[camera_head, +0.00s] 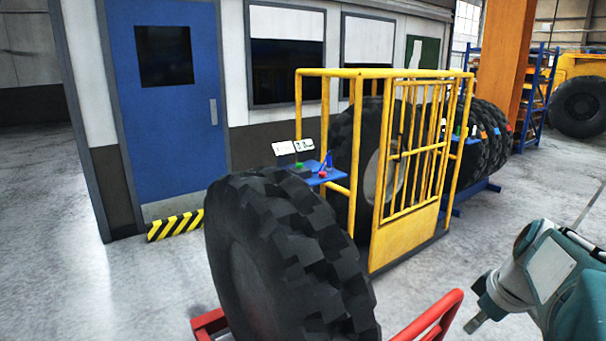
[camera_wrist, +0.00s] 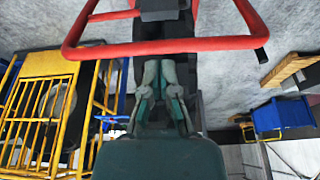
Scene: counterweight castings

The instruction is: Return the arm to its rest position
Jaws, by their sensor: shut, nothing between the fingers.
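My gripper (camera_wrist: 165,66) shows in the middle of the wrist view, with its grey and teal fingers together and nothing between them. A red tubular frame (camera_wrist: 160,46) crosses the picture just beyond the fingertips. I cannot tell how far it is from them. In the head view, my teal and grey arm is folded at the lower right edge, over the floor to the right of a red rail (camera_head: 437,318).
A large black tyre (camera_head: 300,262) stands in front, on a red base. Behind it are a yellow cage (camera_head: 405,238), also in the wrist view (camera_wrist: 42,100), and a small blue shelf (camera_head: 318,178). A blue door (camera_head: 168,110) is at left. Floor (camera_head: 520,190) is clear at right.

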